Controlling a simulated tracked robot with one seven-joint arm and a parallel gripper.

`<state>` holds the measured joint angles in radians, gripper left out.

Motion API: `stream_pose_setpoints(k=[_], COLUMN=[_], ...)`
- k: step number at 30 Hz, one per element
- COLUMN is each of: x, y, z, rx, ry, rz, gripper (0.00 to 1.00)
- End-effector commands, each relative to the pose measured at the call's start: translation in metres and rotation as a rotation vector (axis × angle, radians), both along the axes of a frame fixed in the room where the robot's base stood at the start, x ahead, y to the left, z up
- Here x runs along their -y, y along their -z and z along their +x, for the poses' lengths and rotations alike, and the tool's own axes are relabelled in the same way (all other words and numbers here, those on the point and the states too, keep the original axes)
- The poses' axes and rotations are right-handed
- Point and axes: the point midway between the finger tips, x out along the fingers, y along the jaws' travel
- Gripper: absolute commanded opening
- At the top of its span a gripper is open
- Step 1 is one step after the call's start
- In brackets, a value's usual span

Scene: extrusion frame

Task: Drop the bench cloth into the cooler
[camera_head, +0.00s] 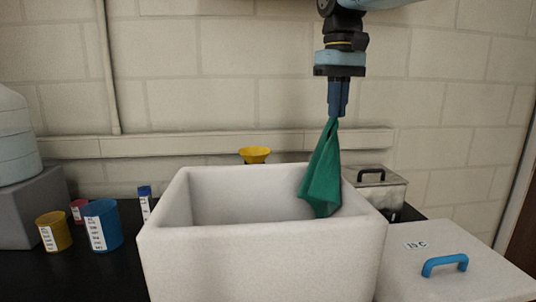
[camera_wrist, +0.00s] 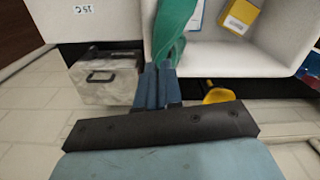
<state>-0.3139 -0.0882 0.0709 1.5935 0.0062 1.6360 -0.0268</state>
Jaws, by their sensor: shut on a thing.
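The bench cloth (camera_head: 322,172) is green and hangs in folds from my gripper (camera_head: 338,110), which is shut on its top end. The cooler (camera_head: 262,247) is a white open box in front of me. The lower part of the cloth hangs over the cooler's right side, its tip below the far rim in the picture. In the wrist view the cloth (camera_wrist: 174,25) hangs from my gripper (camera_wrist: 158,72) across the cooler's wall, and the cooler (camera_wrist: 222,60) holds a yellow box (camera_wrist: 241,16) and a blue-edged item. The head view hides the cooler's floor.
The lid (camera_head: 450,265) with a blue handle lies right of the cooler. A metal box (camera_head: 376,188) with a black handle stands behind it. A yellow funnel (camera_head: 255,155) is behind the cooler. Blue (camera_head: 103,226) and yellow (camera_head: 54,232) labelled cups stand on the left.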

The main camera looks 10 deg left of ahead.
Motion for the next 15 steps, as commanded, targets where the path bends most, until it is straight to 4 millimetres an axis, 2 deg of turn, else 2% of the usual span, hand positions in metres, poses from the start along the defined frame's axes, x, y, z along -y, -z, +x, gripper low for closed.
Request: stream_pose_setpoints(k=[9,15], x=[-0.083,-0.122], y=[0.055,0.084], z=[-0.031,-0.055], rx=[-0.004,-0.003], ry=[-0.315,-0.479], rz=[-0.002,-0.001], gripper=[0.0,0.0])
